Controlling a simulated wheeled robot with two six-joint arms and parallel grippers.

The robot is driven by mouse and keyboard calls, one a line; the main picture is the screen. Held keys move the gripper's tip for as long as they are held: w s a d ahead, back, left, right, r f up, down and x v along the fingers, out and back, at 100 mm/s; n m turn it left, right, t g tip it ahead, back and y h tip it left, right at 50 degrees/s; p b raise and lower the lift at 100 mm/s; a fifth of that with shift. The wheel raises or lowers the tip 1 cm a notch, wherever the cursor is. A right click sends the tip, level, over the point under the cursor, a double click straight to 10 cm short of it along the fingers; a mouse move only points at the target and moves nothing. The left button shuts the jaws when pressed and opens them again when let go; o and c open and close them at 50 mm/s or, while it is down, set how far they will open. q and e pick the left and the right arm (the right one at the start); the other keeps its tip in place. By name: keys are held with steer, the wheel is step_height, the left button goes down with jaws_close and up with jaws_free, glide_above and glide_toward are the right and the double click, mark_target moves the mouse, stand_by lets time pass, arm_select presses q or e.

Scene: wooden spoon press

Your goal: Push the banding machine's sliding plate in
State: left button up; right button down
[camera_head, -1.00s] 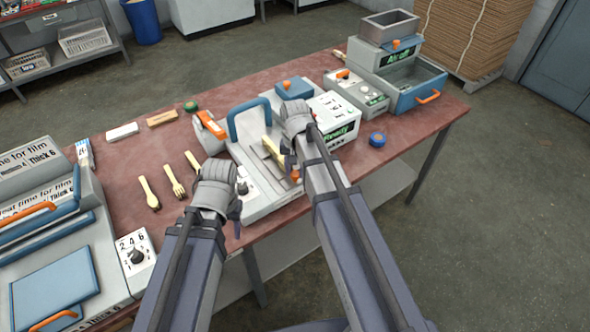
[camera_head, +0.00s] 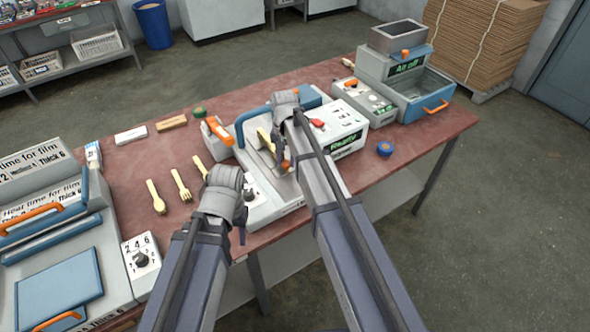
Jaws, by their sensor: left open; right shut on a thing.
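The banding machine (camera_head: 273,208) is a pale unit in the middle of the table with a blue arched handle (camera_head: 239,128) and a white box (camera_head: 350,127) reading "Ready". Its sliding plate lies beneath my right gripper, mostly hidden. My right gripper (camera_head: 281,150) is over the machine, shut at what looks like the plate's orange knob (camera_head: 286,164); the contact is hard to see. Pale yellow cutlery (camera_head: 264,139) shows beside it. My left gripper (camera_head: 242,213) is open, by the machine's front left near the dial, its fingers partly hidden.
A wooden spoon (camera_head: 156,197), a fork (camera_head: 181,185) and another piece lie left of the machine. A blue round item (camera_head: 384,148) lies to the right. A film sealer (camera_head: 60,275) fills the left end.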

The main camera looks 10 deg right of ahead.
steer(key=w, duration=0.2)
steer(key=w+a, duration=0.1)
steer(key=w, duration=0.1)
steer(key=w+a, duration=0.1)
steer(key=w, duration=0.2)
steer(key=shift+a, duration=0.2)
steer(key=c, duration=0.5)
jaws_free()
steer(key=shift+s+r, duration=0.1)
steer(key=shift+r, duration=0.05)
step_height(320, 180, up, 8)
steer(key=p, duration=0.8)
steer(key=shift+f, duration=0.2)
steer(key=shift+f, duration=0.1)
